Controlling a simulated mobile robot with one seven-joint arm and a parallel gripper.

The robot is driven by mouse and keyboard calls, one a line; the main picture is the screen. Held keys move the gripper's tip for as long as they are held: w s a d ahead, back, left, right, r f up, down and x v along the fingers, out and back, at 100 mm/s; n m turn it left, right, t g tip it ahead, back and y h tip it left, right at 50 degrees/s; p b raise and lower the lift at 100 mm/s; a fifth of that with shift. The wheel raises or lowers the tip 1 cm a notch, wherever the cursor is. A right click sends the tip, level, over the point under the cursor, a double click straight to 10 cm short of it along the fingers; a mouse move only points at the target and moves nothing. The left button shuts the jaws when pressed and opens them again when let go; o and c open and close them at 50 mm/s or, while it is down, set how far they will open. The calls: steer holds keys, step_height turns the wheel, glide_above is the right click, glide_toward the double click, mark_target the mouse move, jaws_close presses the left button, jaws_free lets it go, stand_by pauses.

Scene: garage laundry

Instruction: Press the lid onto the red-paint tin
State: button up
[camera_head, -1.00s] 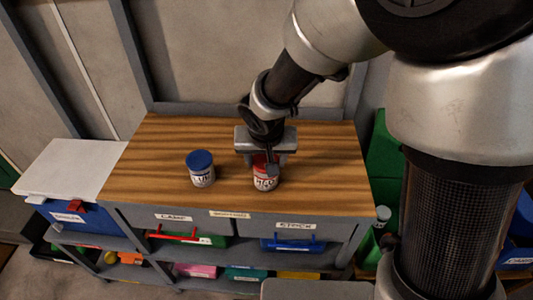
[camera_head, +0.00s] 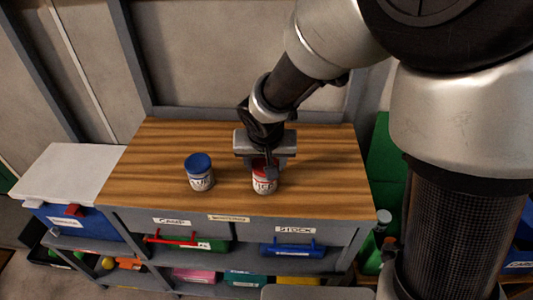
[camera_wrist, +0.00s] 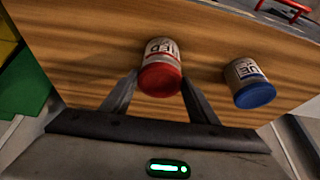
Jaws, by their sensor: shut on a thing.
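The red-paint tin (camera_head: 265,186) stands upright on the wooden bench top, with a white label and red lettering. In the wrist view its labelled body (camera_wrist: 160,47) is partly hidden behind the red lid (camera_wrist: 160,80). The lid is on the tin's top; I cannot tell whether it is fully seated. My gripper (camera_head: 266,167) points down over the tin. In the wrist view my gripper (camera_wrist: 158,85) has a finger on each side of the lid and is shut on it.
A blue-lidded tin (camera_head: 199,174) stands to the left on the bench top (camera_head: 320,165), apart from the red tin. Free bench surface lies on both sides. Below the front edge are shelves with a green case (camera_head: 212,245) and a blue case (camera_head: 292,249).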

steer(key=shift+o, duration=0.2)
steer(key=shift+s+f, duration=0.1)
steer(key=shift+f, duration=0.1)
steer(key=o, duration=1.6)
steer(key=shift+c, duration=0.2)
steer(key=shift+r, duration=0.15)
steer(key=shift+r+p, duration=2.35)
steer(key=shift+r, duration=1.1)
jaws_close()
